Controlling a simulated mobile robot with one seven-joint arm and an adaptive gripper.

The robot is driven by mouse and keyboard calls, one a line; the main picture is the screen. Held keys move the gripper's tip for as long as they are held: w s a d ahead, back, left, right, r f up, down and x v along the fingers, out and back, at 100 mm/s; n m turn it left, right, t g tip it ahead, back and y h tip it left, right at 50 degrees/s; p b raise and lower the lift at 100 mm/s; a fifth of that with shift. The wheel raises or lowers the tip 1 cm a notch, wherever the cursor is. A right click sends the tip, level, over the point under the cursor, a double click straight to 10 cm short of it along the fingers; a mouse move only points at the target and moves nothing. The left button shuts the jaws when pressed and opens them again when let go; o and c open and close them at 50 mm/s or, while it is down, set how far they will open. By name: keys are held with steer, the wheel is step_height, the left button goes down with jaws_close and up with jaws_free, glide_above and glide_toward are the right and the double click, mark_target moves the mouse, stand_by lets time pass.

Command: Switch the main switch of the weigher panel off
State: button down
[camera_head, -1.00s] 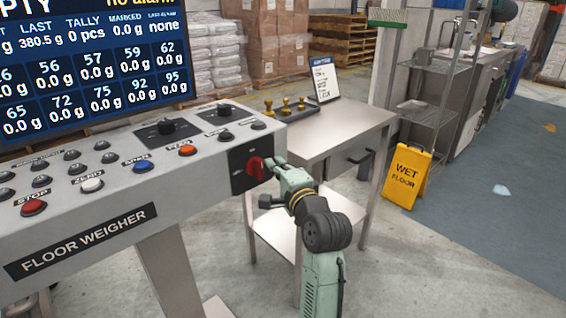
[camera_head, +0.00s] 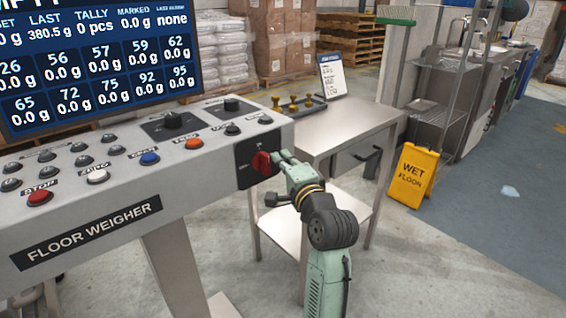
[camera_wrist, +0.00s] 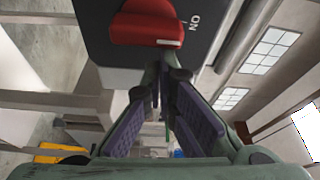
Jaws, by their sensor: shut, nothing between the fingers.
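The main switch is a red rotary knob (camera_head: 262,163) on a black plate (camera_head: 245,177) at the right end of the floor weigher panel (camera_head: 120,190). In the wrist view the red knob (camera_wrist: 147,24) fills the top middle, with a white mark on its right end. The letters ON are on the plate to its right. My gripper (camera_head: 277,156) is shut and empty, with its fingertips close to the knob's right side in the head view. In the wrist view the shut fingers (camera_wrist: 165,78) lie just below the knob; I cannot tell whether they touch it.
Several buttons, including a red stop button (camera_head: 39,197), and two black knobs sit on the panel below the screen (camera_head: 95,60). A yellow wet floor sign (camera_head: 413,177) stands right, with open floor in front.

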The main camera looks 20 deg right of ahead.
steer(key=shift+a+n+t+b, duration=0.15)
steer(key=shift+n+t+b, duration=0.15)
steer(key=shift+n+b, duration=0.6)
steer(key=n+b, duration=0.1)
steer(key=b, duration=0.1)
steer(key=n+t+y+b, duration=0.1)
steer(key=n, duration=0.1)
steer(key=a+n+b, duration=0.1)
steer(key=n+b, duration=0.1)
steer(key=shift+s+r+b, duration=0.2)
steer(key=shift+r+b, duration=0.15)
steer(key=n+y+b, duration=0.1)
steer(key=n+b, duration=0.1)
steer(key=a+n+y+b, duration=0.1)
steer(key=n+b, duration=0.2)
steer(key=n+t+y+b, duration=0.1)
steer(key=n+b, duration=0.1)
steer(key=n, duration=0.1)
steer(key=shift+s+a+r, duration=0.15)
steer(key=shift+s, duration=0.1)
steer(key=n+y+b, duration=0.1)
steer(key=n, duration=0.1)
steer(key=n+y+b, duration=0.1)
steer(key=n+b, duration=0.1)
steer(key=shift+s+a+r+n+y, duration=0.15)
steer(key=shift+a+n+y, duration=0.15)
steer(key=shift+a, duration=0.1)
steer(key=shift+a+b, duration=0.1)
steer(key=shift+b, duration=0.35)
